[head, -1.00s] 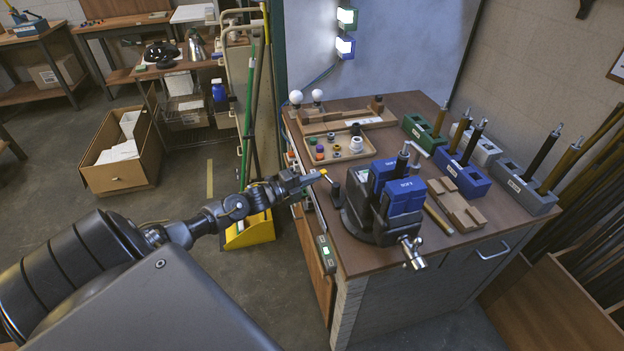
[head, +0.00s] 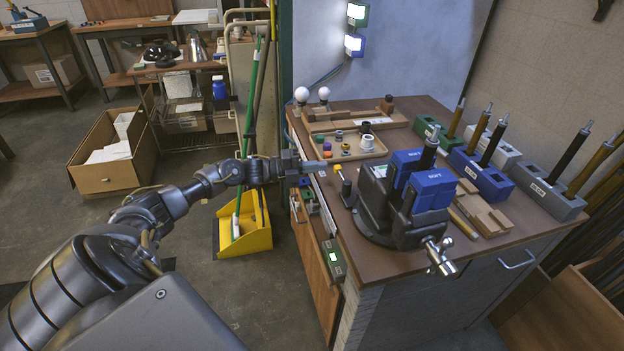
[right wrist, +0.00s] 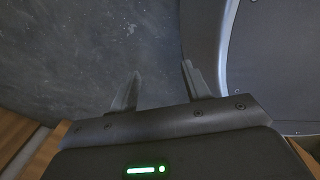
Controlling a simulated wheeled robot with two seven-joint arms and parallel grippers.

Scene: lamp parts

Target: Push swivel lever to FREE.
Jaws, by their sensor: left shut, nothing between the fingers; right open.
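The bench vise (head: 375,205) with blue soft jaws (head: 432,190) stands on a round swivel base near the bench's front left edge. At the base's left is a short dark upright post (head: 346,190). Beside it is a small yellow-orange tip (head: 338,168), which looks like the lever's end; I cannot tell how it joins the base. My left gripper (head: 323,163) is shut and empty, pointing right, its tip very close to the yellow tip. Contact is unclear. No FREE mark is readable. My right gripper (right wrist: 161,75) is open and empty over dark floor.
The wooden bench (head: 350,245) holds a parts tray (head: 350,150) behind the vise. Green (head: 432,132), blue (head: 482,175) and grey (head: 545,190) rod holders stand at the right. A yellow dustpan (head: 245,228) stands on the floor below my left arm.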

